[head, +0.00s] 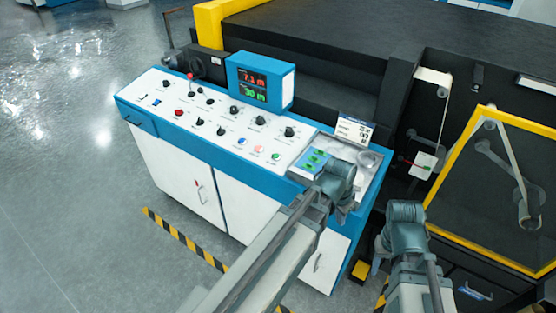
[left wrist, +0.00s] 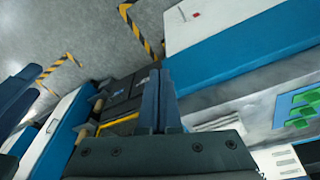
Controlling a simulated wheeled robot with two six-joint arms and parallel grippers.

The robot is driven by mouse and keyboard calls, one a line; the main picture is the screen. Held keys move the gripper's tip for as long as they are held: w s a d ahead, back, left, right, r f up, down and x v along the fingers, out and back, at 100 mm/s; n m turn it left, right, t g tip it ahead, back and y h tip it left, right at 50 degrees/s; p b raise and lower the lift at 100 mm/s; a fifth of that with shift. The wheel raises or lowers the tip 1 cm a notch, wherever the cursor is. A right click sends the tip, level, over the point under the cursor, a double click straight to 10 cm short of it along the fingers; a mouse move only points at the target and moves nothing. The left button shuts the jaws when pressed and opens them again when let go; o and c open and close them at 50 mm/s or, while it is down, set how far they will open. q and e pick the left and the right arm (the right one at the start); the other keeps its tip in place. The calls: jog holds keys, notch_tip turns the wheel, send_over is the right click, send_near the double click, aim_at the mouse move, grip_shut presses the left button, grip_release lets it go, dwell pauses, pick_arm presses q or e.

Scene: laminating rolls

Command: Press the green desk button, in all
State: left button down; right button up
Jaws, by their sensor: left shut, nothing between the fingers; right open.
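A small blue box with several green buttons (head: 315,158) sits in the grey tray at the right end of the control desk. It also shows at the right edge of the left wrist view (left wrist: 300,108), partly cut off. I cannot tell which single one is the green desk button. My left gripper (head: 338,190) is right beside the box on its near side, partly hiding the tray; I cannot tell whether it touches. Its fingers (left wrist: 162,100) are shut and empty. My right gripper (head: 382,250) is open, lower right of the desk and away from the buttons.
The desk panel (head: 150,90) carries several knobs and coloured buttons. A display with red and green digits (head: 260,82) and a white sign (head: 354,130) stand on it. A black machine with a yellow-framed door (head: 500,180) is close on the right. Open floor (head: 70,180) lies left.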

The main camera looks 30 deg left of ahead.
aim_at(276, 156)
pick_arm(q)
jog(key=w+a+r+t, duration=0.1)
jog(key=w+a, duration=0.3)
jog(key=a, duration=0.1)
jog(key=w+a+r+m+t, duration=0.1)
jog(key=w+a+t, duration=0.1)
jog(key=w+a, duration=0.2)
jog(key=w+a+r+m+t+h+b, duration=0.1)
jog(key=w+a+t, duration=0.1)
jog(key=w+a, duration=0.2)
jog(key=shift+w+a, duration=0.25)
jog(key=shift+a, duration=0.85)
jog(key=w+a+r+t+y, duration=0.1)
jog(key=a+r+t, duration=0.1)
jog(key=a, duration=0.7)
jog(key=w+a+r+t+y, duration=0.1)
jog(key=w+a+r+t, duration=0.1)
jog(key=a, duration=0.7)
jog(key=shift+r+m+b, duration=0.25)
jog(key=shift+m+b, duration=0.1)
jog(key=shift+m, duration=0.05)
jog(key=shift+w+d, duration=0.1)
